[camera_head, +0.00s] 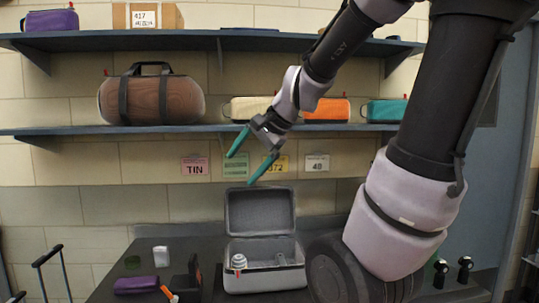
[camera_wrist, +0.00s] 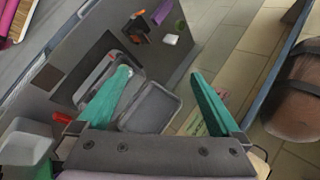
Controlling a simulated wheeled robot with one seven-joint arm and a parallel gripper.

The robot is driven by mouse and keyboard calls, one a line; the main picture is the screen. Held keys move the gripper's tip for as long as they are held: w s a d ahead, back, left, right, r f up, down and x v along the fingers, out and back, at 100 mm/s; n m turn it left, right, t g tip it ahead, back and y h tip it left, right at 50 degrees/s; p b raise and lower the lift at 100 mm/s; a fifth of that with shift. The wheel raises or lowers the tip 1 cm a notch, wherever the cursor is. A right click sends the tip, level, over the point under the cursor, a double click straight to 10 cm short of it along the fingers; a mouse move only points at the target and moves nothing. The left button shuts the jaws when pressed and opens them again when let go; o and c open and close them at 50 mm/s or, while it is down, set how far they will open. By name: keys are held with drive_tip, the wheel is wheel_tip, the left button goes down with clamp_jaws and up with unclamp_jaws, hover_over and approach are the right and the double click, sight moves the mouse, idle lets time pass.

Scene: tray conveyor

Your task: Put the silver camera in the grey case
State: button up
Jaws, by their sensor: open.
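The grey case (camera_head: 265,281) stands open on the dark table, its lid (camera_head: 260,211) upright at the back. A small pale round item (camera_head: 238,262) sits at the left inside it, and the rest of its inside is hard to make out. I cannot clearly identify the silver camera; a small whitish block (camera_head: 160,257) on the table left of the case is too small to tell. My gripper (camera_head: 239,170), with teal fingers, is open and empty, above the case in front of the wall. In the wrist view my gripper (camera_wrist: 160,72) is spread above the case lid (camera_wrist: 150,108).
A purple pouch (camera_head: 136,285) and a dark upright item with orange beside it lie left of the case. Shelves hold a brown duffel bag (camera_head: 152,98), a cream case (camera_head: 248,108), an orange case (camera_head: 327,110) and a teal case (camera_head: 384,110). Wall labels hang below.

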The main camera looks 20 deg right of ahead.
drive_tip(key=s+d+r+n+h, duration=0.2)
drive_tip(key=s+r+n+h, duration=0.1)
drive_tip(key=s+n, duration=0.4)
drive_tip(key=shift+s+d+r+n+t, duration=0.15)
drive_tip(key=shift+s+d+n+t, duration=0.25)
drive_tip(key=shift+s, duration=0.55)
